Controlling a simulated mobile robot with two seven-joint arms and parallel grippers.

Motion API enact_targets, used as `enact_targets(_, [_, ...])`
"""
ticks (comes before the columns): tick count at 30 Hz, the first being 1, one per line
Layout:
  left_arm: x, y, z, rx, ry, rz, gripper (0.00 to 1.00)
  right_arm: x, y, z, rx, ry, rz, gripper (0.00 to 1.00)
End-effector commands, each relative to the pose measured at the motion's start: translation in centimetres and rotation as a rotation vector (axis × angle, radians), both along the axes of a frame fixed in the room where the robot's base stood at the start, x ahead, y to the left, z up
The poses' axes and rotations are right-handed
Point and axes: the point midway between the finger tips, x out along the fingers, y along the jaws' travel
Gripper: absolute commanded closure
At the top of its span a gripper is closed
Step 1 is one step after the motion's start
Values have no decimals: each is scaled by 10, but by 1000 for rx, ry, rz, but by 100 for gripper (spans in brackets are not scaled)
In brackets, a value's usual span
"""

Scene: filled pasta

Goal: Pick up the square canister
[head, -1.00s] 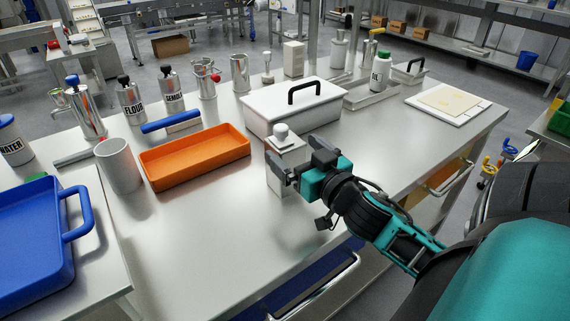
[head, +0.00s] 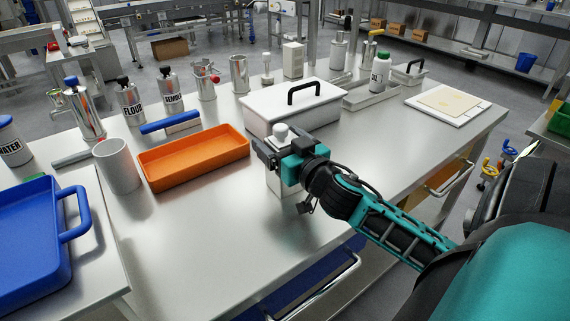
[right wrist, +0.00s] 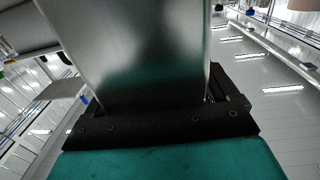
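The square canister (head: 284,183) is pale, with a white knob (head: 281,132) on its lid. It stands upright on the steel table in front of the white lidded box. My right gripper (head: 275,150) is at its upper part, with one finger on either side, and hides much of its top. In the right wrist view the canister's grey, shiny wall (right wrist: 130,55) fills the space in front of the gripper's dark base. Whether the fingers press on it cannot be told. My left gripper is not in view.
The white lidded box (head: 265,118) stands close behind the canister. An orange tray (head: 195,158) lies to its left, with a grey cup (head: 118,166) and a blue tray (head: 35,240) farther left. The table's front left part is clear.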

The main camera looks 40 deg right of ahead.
Motion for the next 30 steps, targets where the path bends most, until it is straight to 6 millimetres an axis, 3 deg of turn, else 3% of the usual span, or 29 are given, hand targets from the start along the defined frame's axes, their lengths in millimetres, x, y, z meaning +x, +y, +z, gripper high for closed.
enact_targets(2, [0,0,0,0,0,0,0,0,0,0,0,0,0,21])
enact_targets(17, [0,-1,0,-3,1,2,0,0,0,0,0,0,1,69])
enact_targets(25, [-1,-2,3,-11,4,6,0,0,0,6,-2,-4,1,69])
enact_targets(30, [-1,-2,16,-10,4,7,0,0,0,35,-3,-6,3,69])
